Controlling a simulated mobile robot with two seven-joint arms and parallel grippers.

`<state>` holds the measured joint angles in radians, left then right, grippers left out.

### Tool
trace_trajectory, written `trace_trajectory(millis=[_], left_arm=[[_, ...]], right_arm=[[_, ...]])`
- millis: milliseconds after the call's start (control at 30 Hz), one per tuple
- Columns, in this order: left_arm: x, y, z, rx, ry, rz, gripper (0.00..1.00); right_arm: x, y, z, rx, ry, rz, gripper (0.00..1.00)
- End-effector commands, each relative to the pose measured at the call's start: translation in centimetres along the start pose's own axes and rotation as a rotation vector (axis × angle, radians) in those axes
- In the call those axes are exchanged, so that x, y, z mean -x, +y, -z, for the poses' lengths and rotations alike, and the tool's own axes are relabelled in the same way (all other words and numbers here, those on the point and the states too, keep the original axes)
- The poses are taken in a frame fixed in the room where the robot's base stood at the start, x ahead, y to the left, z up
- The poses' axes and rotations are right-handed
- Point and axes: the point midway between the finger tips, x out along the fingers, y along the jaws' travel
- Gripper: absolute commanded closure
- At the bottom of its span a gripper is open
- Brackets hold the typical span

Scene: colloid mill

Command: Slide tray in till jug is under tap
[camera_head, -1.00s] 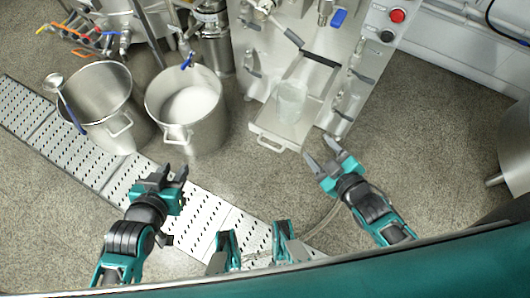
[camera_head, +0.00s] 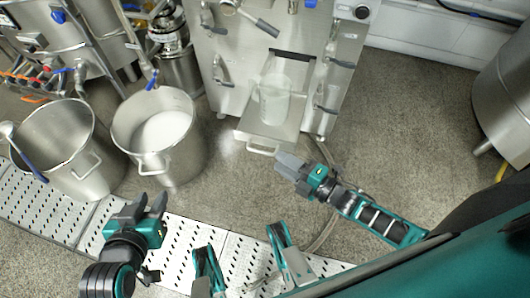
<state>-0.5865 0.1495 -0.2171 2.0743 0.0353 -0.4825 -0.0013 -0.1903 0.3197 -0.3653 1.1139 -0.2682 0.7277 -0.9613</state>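The metal tray (camera_head: 247,131) sticks out from the front of the steel mill, its handle (camera_head: 262,151) at the outer edge. A clear jug (camera_head: 275,98) stands upright on the tray, close to the machine's front opening. Which fitting above it is the tap is hard to tell. My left gripper (camera_head: 142,207) is open and empty, well to the left, over the perforated floor grating.
Two steel pots stand left of the tray: one with white contents (camera_head: 168,134) and one with a ladle (camera_head: 57,140). Levers (camera_head: 325,108) jut from the mill beside the tray. A hose (camera_head: 328,225) lies on the floor. Floor right of the mill is clear.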

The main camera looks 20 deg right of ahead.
Motion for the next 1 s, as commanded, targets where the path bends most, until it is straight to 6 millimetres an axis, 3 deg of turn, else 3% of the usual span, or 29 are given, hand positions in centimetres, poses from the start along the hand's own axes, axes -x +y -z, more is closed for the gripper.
trace_trajectory(millis=[200,400,767,1000], left_arm=[[-0.5,0.3,-0.9,0.009,-0.012,-0.005,0.65],[-0.5,0.4,-0.6,0.01,-0.006,-0.009,0.65],[-0.4,0.5,-0.5,0.008,-0.003,-0.011,0.65],[-0.5,0.4,-0.6,0.004,-0.007,-0.01,0.65]], right_arm=[[-4.2,-0.2,0.0,0.0,0.001,0.0,0.64],[-6.2,-0.1,0.0,-0.001,-0.001,0.001,0.64],[-6.5,-0.1,0.0,-0.002,-0.001,0.002,0.65],[-6.5,-0.1,0.0,-0.002,-0.001,0.002,0.88]])
